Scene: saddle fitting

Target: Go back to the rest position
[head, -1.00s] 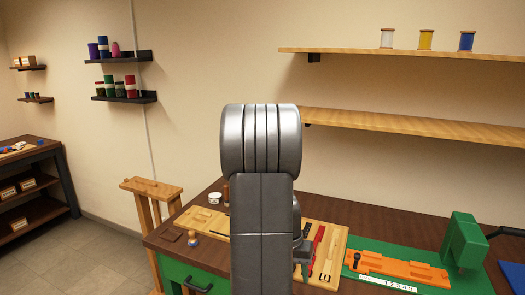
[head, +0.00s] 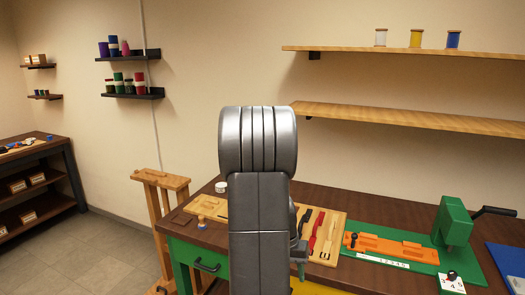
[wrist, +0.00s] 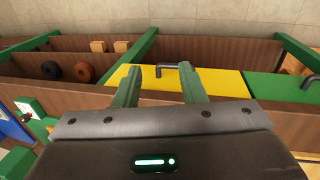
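My gripper (wrist: 158,86) shows in the wrist view with its two green fingers spread apart and nothing between them. Beyond the fingertips is a yellow drawer front (wrist: 145,78) with a dark handle. In the head view my own grey arm fills the middle and hides part of the workbench (head: 340,200); the gripper's fingers are hidden there.
The bench holds a wooden tool tray (head: 327,222), an orange fixture (head: 385,246) on a green base, and a green press (head: 452,222). A wooden stand (head: 160,182) is left of the bench. Wall shelves (head: 400,115) hang above. Floor (head: 110,250) is clear at left.

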